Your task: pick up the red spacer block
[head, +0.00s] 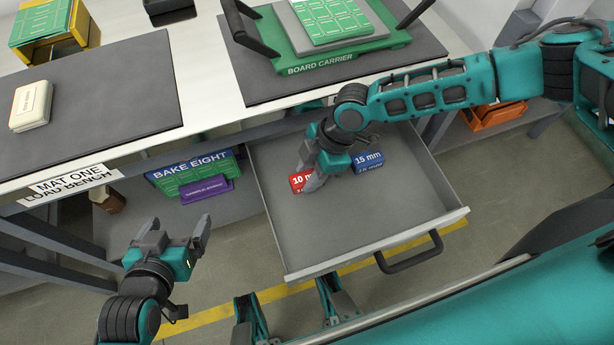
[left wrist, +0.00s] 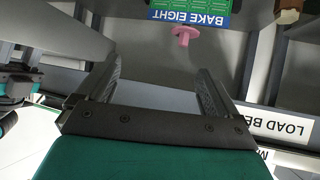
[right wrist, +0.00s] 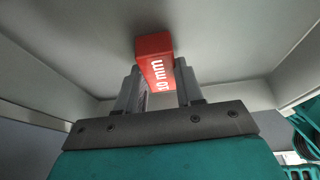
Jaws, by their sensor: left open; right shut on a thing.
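The red spacer block (head: 298,181), marked "10 mm", is in the open grey drawer (head: 362,235), near its left side. My right gripper (head: 312,180) reaches down into the drawer and is shut on the red block. In the right wrist view the red block (right wrist: 157,62) sits between the two fingers (right wrist: 160,92). In the head view the gripper hides part of the block, and I cannot tell whether it touches the drawer floor. A blue block (head: 368,162), marked "15 mm", lies just right of the gripper. My left gripper (head: 178,238) is open and empty, left of the drawer.
The bench above holds a dark mat (head: 90,105) with a cream block (head: 31,106), and a green board carrier (head: 318,59). A green "BAKE EIGHT" board (head: 190,174) and a purple piece (head: 206,192) are on the lower shelf. The drawer's front half is clear.

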